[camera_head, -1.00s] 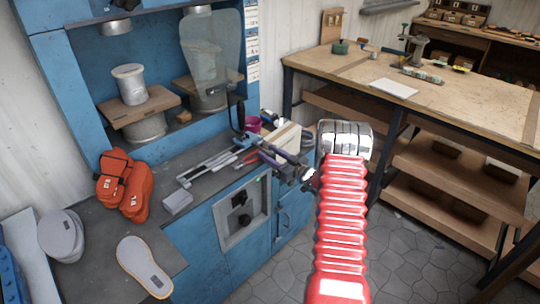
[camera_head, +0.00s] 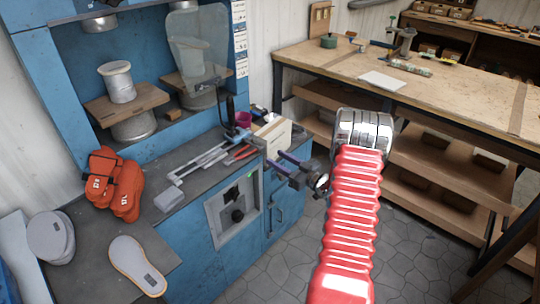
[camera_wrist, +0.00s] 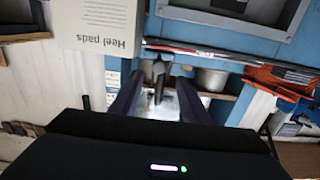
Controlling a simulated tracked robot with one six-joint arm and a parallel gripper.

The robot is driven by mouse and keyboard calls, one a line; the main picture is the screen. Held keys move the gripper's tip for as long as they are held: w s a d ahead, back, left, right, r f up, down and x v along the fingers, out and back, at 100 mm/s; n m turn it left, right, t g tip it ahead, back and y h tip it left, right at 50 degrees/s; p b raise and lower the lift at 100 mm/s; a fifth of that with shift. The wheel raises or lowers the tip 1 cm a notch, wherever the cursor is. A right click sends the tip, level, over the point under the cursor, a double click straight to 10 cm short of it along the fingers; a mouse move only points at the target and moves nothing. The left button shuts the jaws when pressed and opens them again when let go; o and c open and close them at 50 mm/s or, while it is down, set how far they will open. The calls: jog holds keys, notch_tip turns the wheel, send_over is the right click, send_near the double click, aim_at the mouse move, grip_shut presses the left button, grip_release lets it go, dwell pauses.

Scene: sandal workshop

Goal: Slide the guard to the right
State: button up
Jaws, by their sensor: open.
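The guard (camera_head: 200,45) is a see-through, smoky panel standing upright in front of the right-hand spool in the blue machine's recess. A dark upright rod (camera_head: 230,106) stands near its lower right. My gripper (camera_head: 274,161) is open in front of the bench's right end, below and right of the guard, apart from it. In the wrist view its two purple fingers (camera_wrist: 158,95) are spread, with a grey shape visible between them. I cannot tell what that shape is or how far off it lies.
A Heel pads box (camera_wrist: 97,25) stands close to my gripper; it also shows in the head view (camera_head: 272,133). Metal tools (camera_head: 205,157), an orange bundle (camera_head: 115,185) and a sole (camera_head: 136,263) lie on the bench. A wooden table (camera_head: 430,90) stands right.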

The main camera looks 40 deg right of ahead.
jog(key=s, duration=0.4)
jog(key=shift+s+d, duration=0.15)
jog(key=shift+d, duration=0.25)
jog(key=shift+c, duration=0.3)
